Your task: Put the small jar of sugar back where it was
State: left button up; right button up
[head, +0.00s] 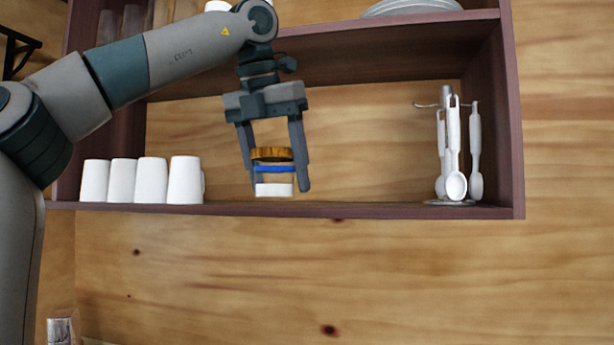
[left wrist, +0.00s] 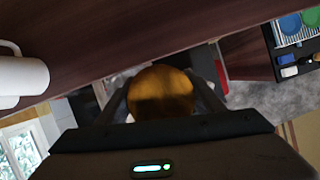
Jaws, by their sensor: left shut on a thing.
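The small jar of sugar (head: 274,189) has a brown wooden lid, a blue band and a white lower part. My left gripper (head: 275,186) points down and is shut on the jar, with one finger on each side. In the head view the jar appears in front of the lower shelf opening, just above the line of the shelf's bottom board (head: 350,210). I cannot tell whether it touches the board. In the left wrist view the round lid (left wrist: 161,92) sits between the fingers. My right gripper is in neither view.
White cups (head: 185,180) stand in a row on the lower shelf, left of the jar. A rack with hanging white utensils (head: 456,160) stands at its right end. Plates (head: 412,8) lie on the upper shelf. The shelf between jar and rack looks clear.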

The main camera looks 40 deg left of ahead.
pick_arm(q)
jog(key=w+p, duration=0.1)
jog(key=w, duration=0.1)
jog(key=w+a+p, duration=0.1)
jog(key=w, duration=0.1)
jog(key=w+a+p, duration=0.1)
jog(key=w, duration=0.1)
jog(key=shift+w+r, duration=0.15)
jog(key=shift+w, duration=0.2)
jog(key=shift+w+a, duration=0.2)
jog(key=shift+w, duration=0.25)
jog(key=shift+w+p, duration=0.1)
jog(key=shift+p, duration=0.2)
jog(key=w+p, duration=0.1)
jog(key=w+a+p, duration=0.1)
jog(key=w, duration=0.1)
jog(key=shift+w+a+f, duration=0.1)
jog(key=shift+w+f, duration=0.1)
jog(key=shift+w, duration=0.1)
jog(key=shift+f+p, duration=0.4)
jog(key=shift+f, duration=0.3)
jog(key=shift+s, duration=0.15)
